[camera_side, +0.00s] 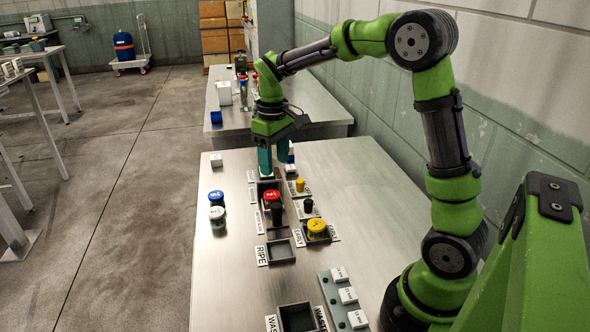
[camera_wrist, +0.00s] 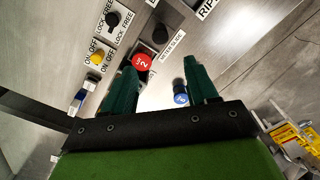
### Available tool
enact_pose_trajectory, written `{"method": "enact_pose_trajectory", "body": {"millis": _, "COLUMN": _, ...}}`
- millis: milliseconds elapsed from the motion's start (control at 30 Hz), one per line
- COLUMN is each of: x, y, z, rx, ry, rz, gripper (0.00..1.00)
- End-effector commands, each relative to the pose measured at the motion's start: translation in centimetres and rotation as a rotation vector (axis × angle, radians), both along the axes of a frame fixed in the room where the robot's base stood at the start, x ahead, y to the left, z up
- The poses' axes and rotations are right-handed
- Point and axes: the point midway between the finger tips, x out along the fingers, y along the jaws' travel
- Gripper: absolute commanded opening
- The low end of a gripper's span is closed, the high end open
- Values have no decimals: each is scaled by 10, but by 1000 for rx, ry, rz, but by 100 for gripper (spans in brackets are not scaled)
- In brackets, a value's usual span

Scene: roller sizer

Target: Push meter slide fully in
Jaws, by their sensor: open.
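The meter slide's label (camera_wrist: 172,45) shows in the wrist view, beside a black knob (camera_wrist: 160,34) that appears to belong to the slide. In the side view a dark knob (camera_side: 277,212) stands just in front of a red-capped piece (camera_side: 272,195). The red cap also shows in the wrist view (camera_wrist: 142,62), near my left finger. My gripper (camera_side: 272,171) is open and empty, low over the far end of the station. In the wrist view its teal fingers (camera_wrist: 160,72) are spread apart. How far in the slide sits is hard to tell.
A yellow knob (camera_side: 300,185) and black knob (camera_side: 308,205) stand right of the slide. A yellow-capped piece (camera_side: 318,229) is nearer. Blue-capped (camera_side: 216,197) and white-capped (camera_side: 217,214) pieces stand left. Ripe tray (camera_side: 281,251) and waste tray (camera_side: 297,318) are in front.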

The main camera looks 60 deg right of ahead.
Motion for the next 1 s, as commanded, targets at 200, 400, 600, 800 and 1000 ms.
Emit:
{"method": "enact_pose_trajectory", "body": {"millis": 200, "x": -1, "y": 1, "z": -39, "rx": 2, "ry": 5, "rz": -1, "gripper": 58}}
{"method": "enact_pose_trajectory", "body": {"millis": 400, "x": -2, "y": 1, "z": -83, "rx": 2, "ry": 5, "rz": -2, "gripper": 58}}
{"method": "enact_pose_trajectory", "body": {"millis": 600, "x": -1, "y": 1, "z": -125, "rx": 3, "ry": 4, "rz": -3, "gripper": 58}}
{"method": "enact_pose_trajectory", "body": {"millis": 800, "x": -1, "y": 1, "z": -152, "rx": 2, "ry": 1, "rz": -4, "gripper": 58}}
{"method": "enact_pose_trajectory", "body": {"millis": 1000, "x": -1, "y": 1, "z": -162, "rx": 2, "ry": -1, "rz": -4, "gripper": 58}}
